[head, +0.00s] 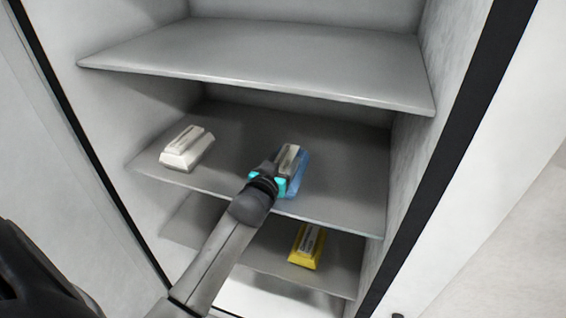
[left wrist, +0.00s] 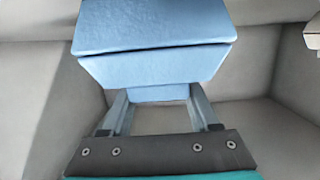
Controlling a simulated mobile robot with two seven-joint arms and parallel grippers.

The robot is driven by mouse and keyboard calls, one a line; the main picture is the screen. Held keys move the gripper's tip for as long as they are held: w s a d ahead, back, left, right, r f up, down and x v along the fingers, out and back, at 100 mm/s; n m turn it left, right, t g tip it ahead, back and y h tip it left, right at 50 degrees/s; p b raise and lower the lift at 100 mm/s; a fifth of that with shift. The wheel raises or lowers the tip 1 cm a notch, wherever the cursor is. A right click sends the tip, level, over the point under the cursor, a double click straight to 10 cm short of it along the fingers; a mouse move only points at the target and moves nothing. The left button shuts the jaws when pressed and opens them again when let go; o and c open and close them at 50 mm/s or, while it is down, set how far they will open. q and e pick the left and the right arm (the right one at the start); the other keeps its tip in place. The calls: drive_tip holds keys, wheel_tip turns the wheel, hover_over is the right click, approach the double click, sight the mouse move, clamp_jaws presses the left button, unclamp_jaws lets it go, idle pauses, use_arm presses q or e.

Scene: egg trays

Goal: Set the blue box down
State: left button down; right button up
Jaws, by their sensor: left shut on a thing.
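The blue box (head: 299,176) is at the middle shelf (head: 342,196) of the open cabinet, near its front edge. My left gripper (head: 272,175) is shut on it, with the arm reaching up from the bottom of the head view. In the left wrist view the blue box (left wrist: 150,60) fills the upper middle, and the two fingers of my left gripper (left wrist: 158,104) reach its near end. I cannot tell whether the box's underside touches the shelf. My right gripper is not in view.
A white box (head: 187,150) sits at the left of the same shelf. A yellow box (head: 306,248) is on the lower shelf (head: 340,272). The upper shelf (head: 270,55) is empty and overhangs from above. The middle shelf has free room between the white and blue boxes.

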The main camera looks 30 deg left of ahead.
use_arm(q)
drive_tip(key=shift+r, duration=0.1)
drive_tip(key=shift+c, duration=0.7)
unclamp_jaws()
drive_tip(key=shift+s, duration=0.1)
drive_tip(key=p+v, duration=0.2)
drive_tip(key=v, duration=0.9)
drive_tip(key=shift+s, duration=0.35)
drive_tip(key=shift+r, duration=0.15)
